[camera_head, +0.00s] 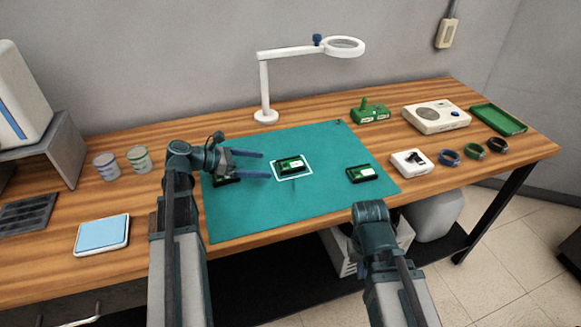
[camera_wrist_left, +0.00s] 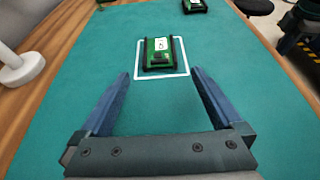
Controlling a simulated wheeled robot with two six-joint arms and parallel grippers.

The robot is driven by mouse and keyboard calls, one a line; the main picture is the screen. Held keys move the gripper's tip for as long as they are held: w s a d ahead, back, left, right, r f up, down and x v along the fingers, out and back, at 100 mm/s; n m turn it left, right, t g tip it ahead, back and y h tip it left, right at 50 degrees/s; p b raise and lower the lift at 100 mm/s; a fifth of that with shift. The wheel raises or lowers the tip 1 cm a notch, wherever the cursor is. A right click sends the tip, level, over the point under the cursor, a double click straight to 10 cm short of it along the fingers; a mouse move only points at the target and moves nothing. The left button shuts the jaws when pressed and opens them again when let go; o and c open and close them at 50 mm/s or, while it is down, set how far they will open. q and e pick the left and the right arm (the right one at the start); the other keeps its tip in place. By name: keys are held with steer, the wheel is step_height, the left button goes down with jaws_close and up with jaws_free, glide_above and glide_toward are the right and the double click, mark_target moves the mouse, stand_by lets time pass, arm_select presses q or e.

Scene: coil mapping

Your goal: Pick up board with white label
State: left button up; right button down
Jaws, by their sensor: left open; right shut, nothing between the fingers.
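A green board with a white label (camera_head: 291,164) lies inside a white square outline on the teal mat (camera_head: 265,218). It also shows ahead of the fingers in the left wrist view (camera_wrist_left: 158,56). A second green board (camera_head: 361,174) with a pale patch lies near the mat's right edge. A dark and green piece (camera_head: 227,181) lies on the mat partly behind my left gripper. My left gripper (camera_head: 266,165) is open and empty, its fingers pointing at the labelled board from the left, apart from it. My right gripper is not visible; only my right arm shows.
A white magnifier lamp (camera_head: 264,80) stands behind the mat. Two jars (camera_head: 139,160) and a blue-topped scale (camera_head: 102,235) are at left. A white device (camera_head: 436,117), a small white box (camera_head: 411,163) and several coils (camera_head: 474,151) are at right. The mat's front is clear.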

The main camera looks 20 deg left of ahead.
mark_target(278, 166)
arm_select(q)
steer(key=shift+w+d+f+b, duration=0.3)
steer(key=shift+d+f+b, duration=0.05)
steer(key=shift+d, duration=0.05)
steer(key=b+x, duration=0.1)
steer(key=x, duration=0.3)
steer(key=c, duration=1.5)
steer(key=shift+r+p, duration=0.6)
steer(key=shift+r, duration=0.25)
steer(key=shift+s+r+p, duration=0.2)
steer(key=shift+r+p, duration=0.4)
steer(key=shift+s+r+p, duration=0.2)
steer(key=shift+r+p, duration=0.35)
steer(key=shift+p, duration=0.05)
steer(key=s+a, duration=0.1)
steer(key=s, duration=0.4)
steer(key=s+a, duration=0.1)
steer(key=s, duration=0.4)
steer(key=s+a+r+p, duration=0.1)
steer(key=s, duration=0.4)
